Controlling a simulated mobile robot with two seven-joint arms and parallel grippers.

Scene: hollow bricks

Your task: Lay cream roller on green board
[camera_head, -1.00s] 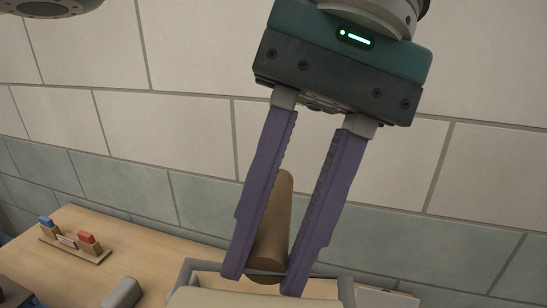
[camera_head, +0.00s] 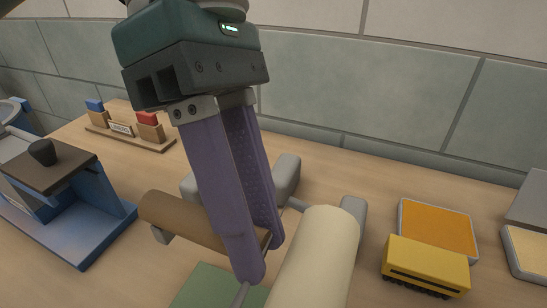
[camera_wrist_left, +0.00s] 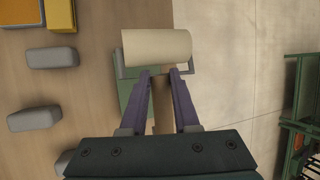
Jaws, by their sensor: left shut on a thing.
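The cream roller (camera_head: 318,255) is a thick pale cylinder on a metal frame with a brown wooden handle (camera_head: 180,219). My left gripper (camera_head: 262,262) is shut on that handle, which lies tilted between the purple fingers. The green board (camera_head: 205,288) shows in part at the bottom of the head view, below the fingers and left of the roller. In the left wrist view the roller (camera_wrist_left: 157,47) lies across one end of the board (camera_wrist_left: 127,86). I cannot tell whether roller and board touch. My right gripper is not in view.
A yellow block (camera_head: 425,266) and an orange pad (camera_head: 437,230) lie right of the roller. Grey blocks (camera_head: 287,172) stand close behind the fingers. A blue press with a brown top (camera_head: 50,170) and a small stamp rack (camera_head: 130,128) are at the left.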

